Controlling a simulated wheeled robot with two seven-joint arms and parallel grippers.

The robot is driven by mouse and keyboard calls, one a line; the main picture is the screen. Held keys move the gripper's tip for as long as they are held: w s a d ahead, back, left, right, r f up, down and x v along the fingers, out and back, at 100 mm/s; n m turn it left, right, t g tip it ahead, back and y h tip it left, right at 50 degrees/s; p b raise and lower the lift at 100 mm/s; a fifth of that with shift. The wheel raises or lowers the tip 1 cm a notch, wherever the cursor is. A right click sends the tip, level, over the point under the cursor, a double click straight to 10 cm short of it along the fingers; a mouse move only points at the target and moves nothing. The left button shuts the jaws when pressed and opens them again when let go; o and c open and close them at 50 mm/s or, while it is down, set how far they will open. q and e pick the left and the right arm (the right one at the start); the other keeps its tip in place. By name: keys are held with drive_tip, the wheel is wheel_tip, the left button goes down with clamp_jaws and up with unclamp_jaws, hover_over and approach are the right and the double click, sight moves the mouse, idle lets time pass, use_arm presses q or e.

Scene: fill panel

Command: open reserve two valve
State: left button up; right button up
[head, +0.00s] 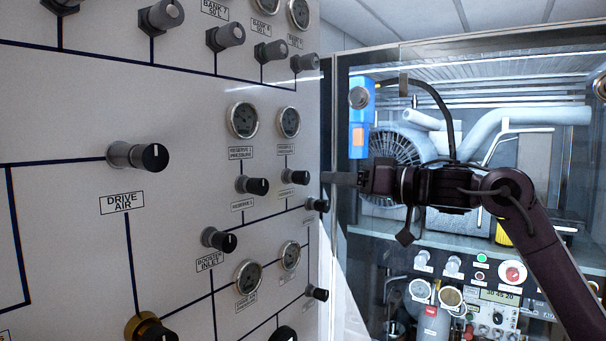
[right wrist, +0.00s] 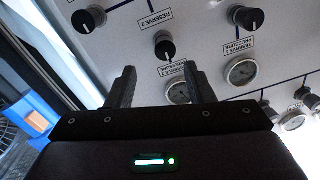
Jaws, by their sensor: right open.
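The reserve two valve is a black knob with a white mark on a grey collar (head: 295,177), on the white panel below the reserve two pressure gauge (head: 289,122). In the right wrist view the knob (right wrist: 165,46) appears beside its upside-down "RESERVE 2" label (right wrist: 155,20). My right gripper (head: 328,179) is to the right of the knob in the head view, apart from it. In the wrist view its two fingers (right wrist: 159,75) are spread and empty, with the knob beyond the tips and between them in the picture. My left gripper is not in view.
The reserve one knob (head: 252,185) and its gauge (head: 242,120) are just left. A small knob (head: 317,205) sits below right near the panel edge. The drive air knob (head: 138,157) is farther left. A glass-fronted cabinet (head: 480,230) stands behind my right arm.

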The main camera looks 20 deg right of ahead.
sight(306, 177)
drive_tip(key=a+p, duration=0.1)
drive_tip(key=w+a, duration=0.1)
drive_tip(key=w+a+r+p, duration=0.1)
drive_tip(key=shift+a+p, duration=0.3)
drive_tip(key=shift+a, duration=0.05)
drive_tip(key=shift+w+a+f+p, duration=0.15)
drive_tip(key=shift+w+a+p, duration=0.15)
drive_tip(key=shift+w, duration=0.25)
drive_tip(key=shift+w+a+f+p, duration=0.1)
drive_tip(key=shift+w+a+p, duration=0.15)
drive_tip(key=shift+w, duration=0.25)
drive_tip(key=shift+w+a+f, duration=0.15)
drive_tip(key=shift+w+f, duration=0.05)
drive_tip(key=shift+w, duration=0.3)
drive_tip(key=shift+s+a, duration=0.1)
drive_tip(key=shift+s, duration=0.05)
drive_tip(key=c, duration=0.5)
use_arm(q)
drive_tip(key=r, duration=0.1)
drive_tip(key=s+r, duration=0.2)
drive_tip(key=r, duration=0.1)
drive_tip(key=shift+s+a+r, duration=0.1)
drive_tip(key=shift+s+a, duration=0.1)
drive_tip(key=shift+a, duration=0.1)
use_arm(e)
drive_tip(key=c, duration=0.5)
